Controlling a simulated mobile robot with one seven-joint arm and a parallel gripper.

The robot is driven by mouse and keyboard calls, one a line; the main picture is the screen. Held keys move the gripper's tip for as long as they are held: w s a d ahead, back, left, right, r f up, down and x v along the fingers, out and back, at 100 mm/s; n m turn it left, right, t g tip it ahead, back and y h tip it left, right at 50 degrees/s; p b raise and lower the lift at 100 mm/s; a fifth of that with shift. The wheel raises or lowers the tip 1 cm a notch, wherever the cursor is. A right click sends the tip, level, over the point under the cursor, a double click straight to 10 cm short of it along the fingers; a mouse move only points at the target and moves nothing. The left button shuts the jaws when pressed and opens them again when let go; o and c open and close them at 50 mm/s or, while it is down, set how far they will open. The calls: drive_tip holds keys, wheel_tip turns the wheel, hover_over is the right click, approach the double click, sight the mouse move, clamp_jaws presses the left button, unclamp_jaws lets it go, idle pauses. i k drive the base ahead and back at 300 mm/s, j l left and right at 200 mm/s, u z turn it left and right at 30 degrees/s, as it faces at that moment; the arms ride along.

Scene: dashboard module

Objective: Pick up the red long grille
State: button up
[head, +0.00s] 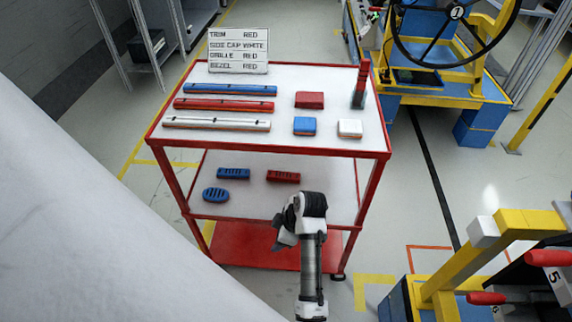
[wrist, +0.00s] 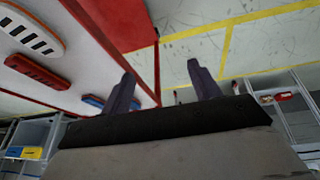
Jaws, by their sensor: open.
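The red long grille (head: 283,176) lies on the lower white shelf of the red cart, right of a blue long grille (head: 233,174). A blue oval grille (head: 215,194) lies nearer the front left of that shelf. My gripper (head: 284,236) is in front of the shelf, apart from the red grille. In the wrist view my gripper (wrist: 163,86) is open, with nothing between its fingers. A red slotted piece (wrist: 38,72), apparently the red long grille, shows at the left, beside a white oval grille (wrist: 30,30). A blue piece (wrist: 93,101) is partly hidden behind a finger.
The cart's top shelf (head: 225,138) is close above the lower one and carries trims, caps and a sign (head: 238,50). Red posts (head: 369,192) bound the shelf. A blue and yellow steering-wheel rig (head: 440,90) stands behind right. Yellow framing (head: 490,245) stands at front right.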

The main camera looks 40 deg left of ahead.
sight(294, 178)
drive_tip(key=i+j, duration=0.75)
drive_tip(key=i, duration=0.2)
